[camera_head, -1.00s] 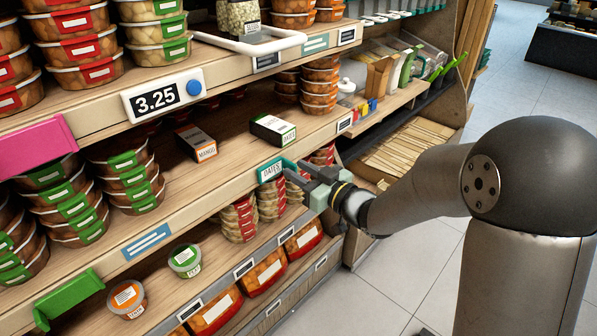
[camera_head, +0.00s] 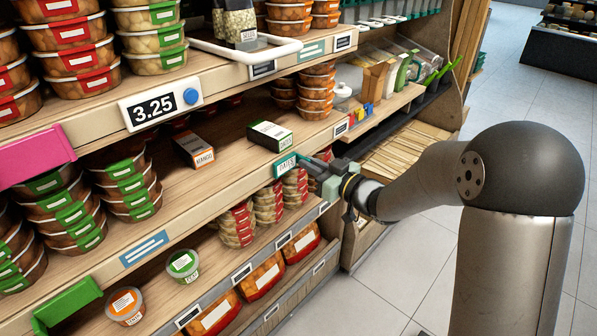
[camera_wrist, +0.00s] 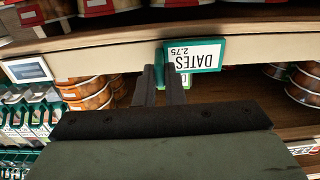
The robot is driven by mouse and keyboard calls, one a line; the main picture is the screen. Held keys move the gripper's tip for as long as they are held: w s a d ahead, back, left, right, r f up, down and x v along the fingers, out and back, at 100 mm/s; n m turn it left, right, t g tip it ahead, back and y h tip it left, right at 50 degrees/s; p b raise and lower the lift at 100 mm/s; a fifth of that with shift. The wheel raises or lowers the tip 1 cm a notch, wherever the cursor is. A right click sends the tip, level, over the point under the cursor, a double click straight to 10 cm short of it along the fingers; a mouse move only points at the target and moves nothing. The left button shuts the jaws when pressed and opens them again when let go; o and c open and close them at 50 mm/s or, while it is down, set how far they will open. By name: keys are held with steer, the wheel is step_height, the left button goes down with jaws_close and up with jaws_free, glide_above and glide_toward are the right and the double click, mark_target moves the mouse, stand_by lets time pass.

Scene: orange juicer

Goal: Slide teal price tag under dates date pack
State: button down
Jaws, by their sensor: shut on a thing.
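The teal price tag (camera_head: 285,166), reading DATES 2.75, is at the front edge of the middle shelf. It shows upside down in the wrist view (camera_wrist: 196,57). The dates date pack (camera_head: 270,136), a black, white and green box, lies on that shelf, above and slightly left of the tag in the head view. In the wrist view the tag mostly hides it, with a green-and-white bit showing. My gripper (camera_head: 310,166) is shut on the tag's side edge; its fingers show in the wrist view (camera_wrist: 165,80). The exact contact is partly hidden.
A black-and-orange mango box (camera_head: 194,150) lies left of the date pack. A 3.25 price sign (camera_head: 160,105) hangs on the shelf edge above. Stacked tubs (camera_head: 238,222) stand on the shelf below. The rail right of the tag is partly covered by my gripper.

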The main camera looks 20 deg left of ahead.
steer(key=shift+w+d, duration=0.25)
steer(key=shift+w, duration=0.25)
steer(key=shift+w+d, duration=0.25)
steer(key=shift+w, duration=0.2)
steer(key=c, duration=1.5)
jaws_free()
steer(key=p+v, duration=0.1)
steer(key=v, duration=1.6)
steer(key=shift+s+d+f+p, duration=0.1)
steer(key=shift+s+d+p, duration=0.1)
steer(key=shift+p, duration=0.2)
